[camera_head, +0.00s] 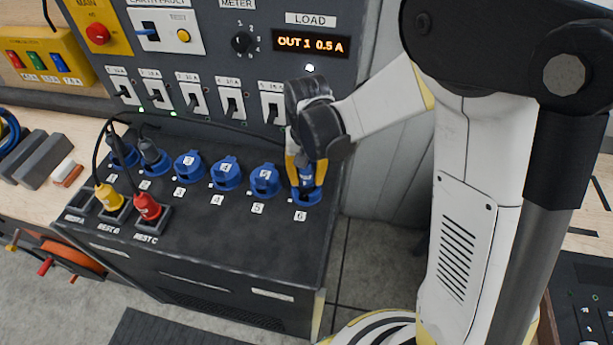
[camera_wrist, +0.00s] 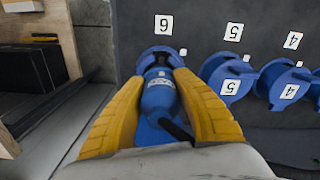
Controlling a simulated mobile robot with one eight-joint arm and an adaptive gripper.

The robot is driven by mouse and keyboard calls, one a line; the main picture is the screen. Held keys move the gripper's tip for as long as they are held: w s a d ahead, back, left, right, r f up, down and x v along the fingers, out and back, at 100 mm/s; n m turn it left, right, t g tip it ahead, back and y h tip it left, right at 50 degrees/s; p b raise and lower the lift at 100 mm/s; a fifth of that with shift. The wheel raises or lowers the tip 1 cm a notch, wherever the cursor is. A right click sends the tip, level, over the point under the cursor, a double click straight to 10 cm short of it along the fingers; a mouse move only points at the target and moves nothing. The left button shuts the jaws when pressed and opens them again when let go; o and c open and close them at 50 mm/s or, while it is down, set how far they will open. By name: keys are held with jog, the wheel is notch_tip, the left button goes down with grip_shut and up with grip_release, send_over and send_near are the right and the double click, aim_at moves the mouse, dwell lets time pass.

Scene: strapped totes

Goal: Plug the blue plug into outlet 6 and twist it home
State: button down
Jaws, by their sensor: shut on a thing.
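My gripper (camera_head: 305,177) has its yellow fingers shut on the blue plug, one finger on each side, as the wrist view also shows. The blue plug (camera_wrist: 159,93) points into the blue socket ring of outlet 6 (camera_wrist: 161,53), beside the "6" label. In the head view outlet 6 (camera_head: 305,197) is right under the fingers. The plug's nose is at or inside the ring; how deep it sits and its twist cannot be told. A dark cable (camera_wrist: 178,131) leaves the plug's rear. The fingers hide most of the plug in the head view.
Outlet 5 (camera_head: 264,181) with its lid is close to the left, then outlet 4 (camera_head: 226,173). Yellow (camera_head: 108,197) and red (camera_head: 148,206) plugs stand in rests at the panel's left. Switches (camera_head: 232,103) line the upright panel behind. The display reads OUT 1 0.5 A.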

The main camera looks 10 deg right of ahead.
jog(key=shift+f+b, duration=0.75)
jog(key=shift+f, duration=0.15)
dwell(0.3)
jog(key=shift+m+b, duration=0.3)
jog(key=shift+m, duration=1.2)
jog(key=shift+m+b, duration=0.3)
jog(key=shift+m, duration=0.8)
jog(key=shift+a+m, duration=0.1)
jog(key=shift+m, duration=0.2)
jog(key=shift+m+b, duration=0.3)
jog(key=shift+m, duration=1.1)
jog(key=shift+w+m, duration=0.1)
jog(key=shift+m, duration=0.7)
